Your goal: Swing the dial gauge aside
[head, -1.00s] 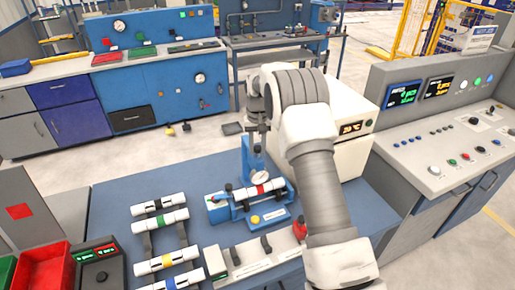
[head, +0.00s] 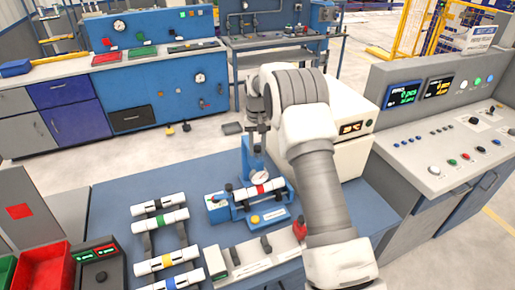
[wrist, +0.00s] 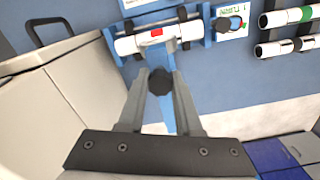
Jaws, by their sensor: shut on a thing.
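The dial gauge (head: 259,176) has a round white face and sits on a blue stand (head: 246,160) above a white pipe with a red band (head: 266,188). The pipe lies level in a blue fixture and also shows in the wrist view (wrist: 130,45). My gripper (head: 262,128) is at the top of the stand, pointing down. In the wrist view my gripper (wrist: 161,85) has its two fingers on either side of a black knob (wrist: 161,80), shut on it. The gauge face cannot be made out in the wrist view.
A white box with a display (head: 350,140) stands close behind my arm at the right. Several banded pipes lie on a rack (head: 150,240) at the left. A red bin (head: 45,268) is at the front left. The blue table is clear left of the stand.

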